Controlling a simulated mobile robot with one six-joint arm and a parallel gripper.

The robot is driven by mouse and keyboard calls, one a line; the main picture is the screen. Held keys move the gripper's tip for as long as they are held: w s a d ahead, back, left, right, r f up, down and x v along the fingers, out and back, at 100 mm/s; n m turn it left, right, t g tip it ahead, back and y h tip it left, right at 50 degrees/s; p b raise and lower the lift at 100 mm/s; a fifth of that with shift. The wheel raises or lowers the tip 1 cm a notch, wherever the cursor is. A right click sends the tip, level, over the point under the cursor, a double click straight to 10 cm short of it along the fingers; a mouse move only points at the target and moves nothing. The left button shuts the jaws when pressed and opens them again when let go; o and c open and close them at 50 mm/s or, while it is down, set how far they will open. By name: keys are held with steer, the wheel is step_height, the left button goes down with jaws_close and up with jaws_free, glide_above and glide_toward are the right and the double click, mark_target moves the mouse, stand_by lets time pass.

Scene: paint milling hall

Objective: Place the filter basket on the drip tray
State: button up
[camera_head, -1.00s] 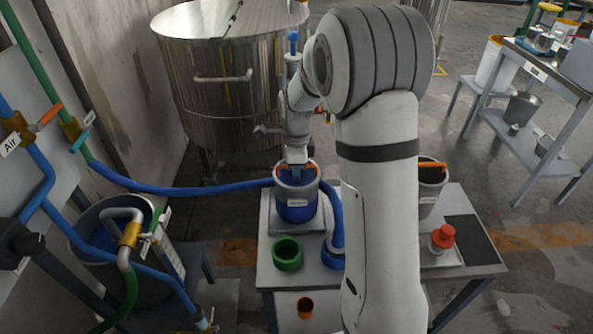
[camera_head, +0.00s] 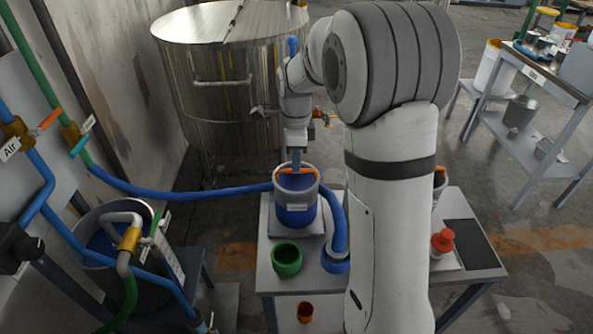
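An orange bar (camera_head: 296,171), which looks like the filter basket's handle, spans the mouth of a grey pot (camera_head: 297,214) with a blue band. The basket's body is hidden inside the pot. My gripper (camera_head: 296,160) points down just above the middle of this bar; its fingers are too small to tell whether they are open or touch it. A second pot (camera_head: 439,183) at the right is mostly hidden behind my arm. A flat dark panel (camera_head: 470,243) lies at the table's right end and may be the drip tray; I cannot tell for sure.
A green ring-shaped cup (camera_head: 286,260), a blue hose (camera_head: 339,225) and a red-capped bottle (camera_head: 442,243) stand on the table. A large steel tank (camera_head: 235,95) is behind. Pipes and a bucket (camera_head: 98,225) are at the left, a shelf cart (camera_head: 540,80) at the right.

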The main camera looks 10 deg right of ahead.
step_height(320, 180, up, 5)
steer(key=shift+r, duration=0.15)
steer(key=s+n+t, duration=0.2)
steer(key=s+n, duration=1.8)
steer(key=s, duration=0.4)
steer(key=shift+s+d+t, duration=0.2)
steer(key=shift+s+t, duration=0.1)
steer(key=shift+s, duration=0.05)
